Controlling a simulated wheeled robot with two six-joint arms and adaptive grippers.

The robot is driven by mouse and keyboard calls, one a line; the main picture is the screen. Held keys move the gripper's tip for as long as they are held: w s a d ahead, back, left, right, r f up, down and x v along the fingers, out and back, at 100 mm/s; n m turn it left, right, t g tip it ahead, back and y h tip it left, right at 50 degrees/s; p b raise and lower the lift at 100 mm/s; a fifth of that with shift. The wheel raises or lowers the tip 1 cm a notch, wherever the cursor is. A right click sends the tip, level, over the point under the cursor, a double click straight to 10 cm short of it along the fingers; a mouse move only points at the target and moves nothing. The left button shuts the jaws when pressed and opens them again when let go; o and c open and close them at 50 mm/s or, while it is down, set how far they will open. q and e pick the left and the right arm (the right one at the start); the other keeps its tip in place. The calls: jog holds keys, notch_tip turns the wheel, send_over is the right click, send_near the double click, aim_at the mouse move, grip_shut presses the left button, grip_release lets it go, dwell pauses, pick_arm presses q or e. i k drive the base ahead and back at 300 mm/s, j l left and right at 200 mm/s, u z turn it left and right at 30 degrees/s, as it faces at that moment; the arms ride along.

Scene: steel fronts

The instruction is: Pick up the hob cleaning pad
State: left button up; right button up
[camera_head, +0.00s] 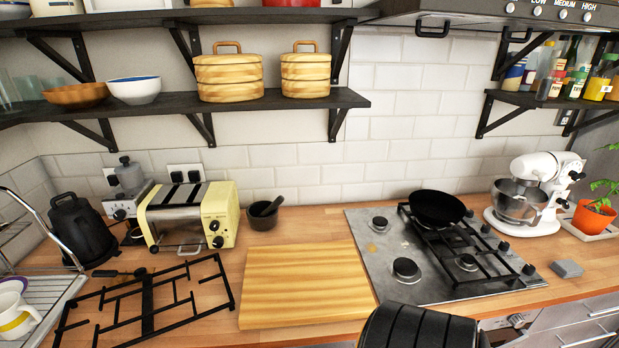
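A small grey block (567,268), which looks like the hob cleaning pad, lies on the wooden worktop just right of the hob's front right corner. It is apart from the hob (385,262). The steel hob has a black pan support on its right part and bare burners on its left, with a few brownish spots on the plate. A dark ribbed part (420,328), which may be part of my arm, shows at the bottom edge. No fingertips of either gripper can be made out.
A black pan (437,208) sits on the hob's rear. A loose pan support (150,305) lies at left; a wooden board (305,285) is in the middle. A white mixer (535,190) and potted plant (594,215) stand behind the pad. Bare worktop surrounds the pad.

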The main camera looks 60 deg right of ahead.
aim_at(565, 268)
jog(key=z, duration=3.65)
